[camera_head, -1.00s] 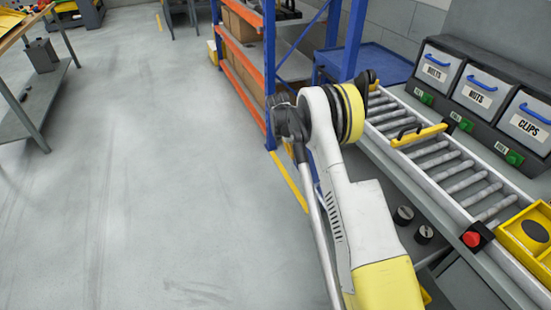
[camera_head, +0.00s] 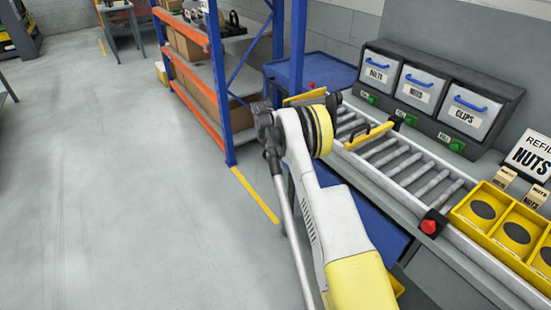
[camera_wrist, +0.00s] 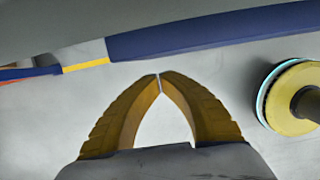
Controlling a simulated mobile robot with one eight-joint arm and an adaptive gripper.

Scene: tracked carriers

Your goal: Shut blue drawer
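A wide blue surface (camera_head: 368,226), which looks like the blue drawer, shows below the roller conveyor, partly behind my arm in the head view. I cannot tell how far it stands out. In the wrist view a blue band (camera_wrist: 200,30) crosses the top, above and beyond my fingertips; it may be the drawer's edge. My gripper (camera_wrist: 160,75) has yellow fingers with their tips together and nothing seen between them. It looks apart from the blue band. In the head view my arm hides the gripper.
The roller conveyor (camera_head: 405,166) runs above the blue surface, with a red button (camera_head: 430,225) on its near rail. Bins with blue handles (camera_head: 416,82) stand behind it. An orange and blue rack (camera_head: 215,80) stands left of my arm. The floor (camera_head: 110,190) at left is clear.

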